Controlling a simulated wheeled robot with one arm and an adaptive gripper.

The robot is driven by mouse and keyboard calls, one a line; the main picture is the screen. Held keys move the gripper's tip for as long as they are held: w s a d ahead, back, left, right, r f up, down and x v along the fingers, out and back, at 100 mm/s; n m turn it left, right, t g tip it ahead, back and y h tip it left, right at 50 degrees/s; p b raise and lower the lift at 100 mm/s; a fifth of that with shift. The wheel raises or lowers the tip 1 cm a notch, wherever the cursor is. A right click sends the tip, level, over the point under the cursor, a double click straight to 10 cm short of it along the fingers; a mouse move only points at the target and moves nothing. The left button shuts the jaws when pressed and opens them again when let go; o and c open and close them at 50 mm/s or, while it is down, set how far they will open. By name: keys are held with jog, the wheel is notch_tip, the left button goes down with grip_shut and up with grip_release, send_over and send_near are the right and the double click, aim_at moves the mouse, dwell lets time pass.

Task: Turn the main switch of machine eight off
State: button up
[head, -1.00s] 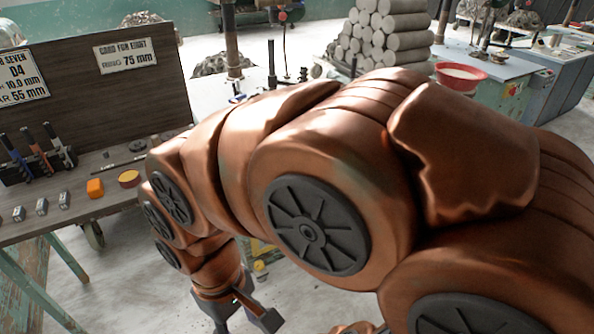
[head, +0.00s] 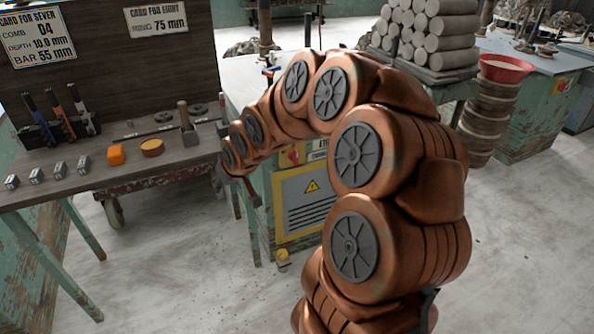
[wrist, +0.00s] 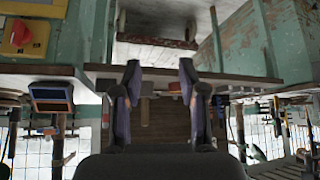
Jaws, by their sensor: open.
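A green machine (head: 262,90) stands in the middle of the head view, partly behind my arm. On its front is a red switch knob (head: 294,155) on a yellow plate, beside a small label too small to read. Below it is a yellow panel (head: 310,200) with a warning triangle. A red knob on a yellow plate (wrist: 20,35) also shows at the upper left of the wrist view. My gripper (head: 250,192) hangs left of the machine front, apart from the knob. In the wrist view my gripper (wrist: 160,75) is open with nothing between its fingers.
A red basin (head: 505,68) tops a stack at the right. The floor in front is clear.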

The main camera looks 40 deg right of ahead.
jog(key=w+d+f+t+b, duration=0.2)
jog(key=w+d+f+b, duration=0.15)
jog(key=w+d, duration=0.25)
jog(key=m+t+h+b, duration=0.3)
jog(key=t+h+b, duration=0.3)
jog(key=t+b, duration=0.3)
send_near(297, 159)
jog(key=w+r+g+b, duration=0.1)
jog(key=w, duration=0.1)
jog(key=shift+d+f+b+x, duration=0.15)
jog(key=shift+b+x, duration=0.1)
jog(key=shift+x, duration=1.45)
jog(key=shift+d+f+b+x, duration=0.1)
jog(key=shift+d+b+x, duration=0.1)
jog(key=shift+x, duration=1.45)
jog(key=shift+w+d+r, duration=0.1)
jog(key=shift+w+r, duration=0.05)
jog(key=shift+w, duration=0.3)
grip_shut()
